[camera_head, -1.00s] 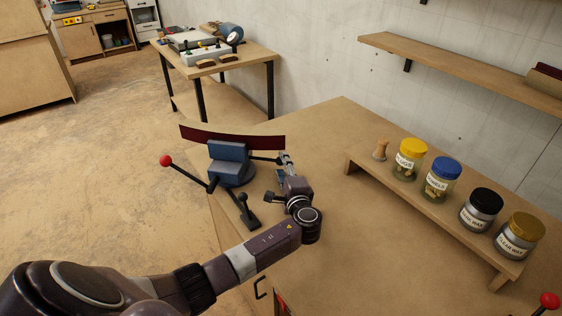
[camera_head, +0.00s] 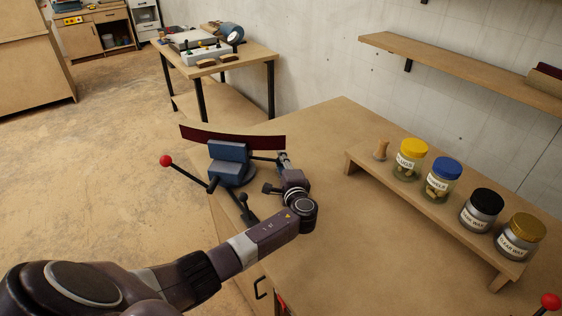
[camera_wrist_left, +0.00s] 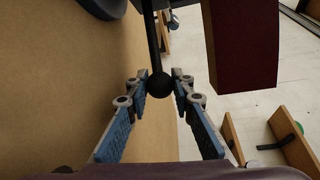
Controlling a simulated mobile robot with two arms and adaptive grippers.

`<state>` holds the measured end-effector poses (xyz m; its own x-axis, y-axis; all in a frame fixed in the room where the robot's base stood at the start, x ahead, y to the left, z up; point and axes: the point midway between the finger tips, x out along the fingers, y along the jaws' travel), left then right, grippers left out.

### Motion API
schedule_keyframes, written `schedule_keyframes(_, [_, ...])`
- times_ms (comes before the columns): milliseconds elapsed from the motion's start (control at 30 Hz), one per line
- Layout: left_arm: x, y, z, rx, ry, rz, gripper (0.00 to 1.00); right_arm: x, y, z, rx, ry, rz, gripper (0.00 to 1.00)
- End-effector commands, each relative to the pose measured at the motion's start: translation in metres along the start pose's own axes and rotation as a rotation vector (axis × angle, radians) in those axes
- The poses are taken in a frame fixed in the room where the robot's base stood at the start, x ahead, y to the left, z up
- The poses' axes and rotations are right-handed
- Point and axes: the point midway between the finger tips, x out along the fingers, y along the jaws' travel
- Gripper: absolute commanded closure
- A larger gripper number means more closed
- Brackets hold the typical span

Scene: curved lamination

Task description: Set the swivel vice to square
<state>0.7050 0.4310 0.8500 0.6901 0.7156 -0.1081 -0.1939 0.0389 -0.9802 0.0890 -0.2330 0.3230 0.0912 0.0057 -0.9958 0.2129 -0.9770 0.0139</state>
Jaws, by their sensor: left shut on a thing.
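The blue swivel vice (camera_head: 230,165) stands at the left corner of the workbench, with a dark red curved lamination (camera_head: 232,138) upright in its jaws. A dark handle with a red ball (camera_head: 166,161) sticks out on the vice's left. A black lever (camera_head: 264,159) points out on its right. My left gripper (camera_head: 283,158) is at that lever's end. In the left wrist view, its blue fingers (camera_wrist_left: 161,80) are shut on the lever's black ball knob (camera_wrist_left: 160,86). The lamination (camera_wrist_left: 240,45) hangs close to the right finger there. My right gripper is out of view.
A low wooden riser (camera_head: 430,210) holds several lidded jars and a small wooden piece on the right. A red ball knob (camera_head: 550,300) shows at the bottom right. The middle of the workbench (camera_head: 350,250) is clear. A wall shelf (camera_head: 450,70) runs above.

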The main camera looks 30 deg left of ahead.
Motion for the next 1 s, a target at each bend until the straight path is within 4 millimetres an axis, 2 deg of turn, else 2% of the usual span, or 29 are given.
schedule_keyframes(300, [-0.002,0.001,0.002,0.002,0.009,0.0,1.0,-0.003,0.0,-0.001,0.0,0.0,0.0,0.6])
schedule_keyframes(567, [-0.018,0.003,0.006,0.014,0.113,-0.017,1.0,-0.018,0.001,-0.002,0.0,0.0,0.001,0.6])
schedule_keyframes(900, [-0.021,0.005,0.006,0.015,0.129,-0.02,1.0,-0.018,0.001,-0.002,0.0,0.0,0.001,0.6])
schedule_keyframes(933, [-0.021,0.005,0.006,0.015,0.129,-0.02,0.78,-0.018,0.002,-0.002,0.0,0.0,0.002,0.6])
schedule_keyframes(1000, [-0.021,0.005,0.006,0.015,0.129,-0.02,0.7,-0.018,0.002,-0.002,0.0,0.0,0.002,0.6])
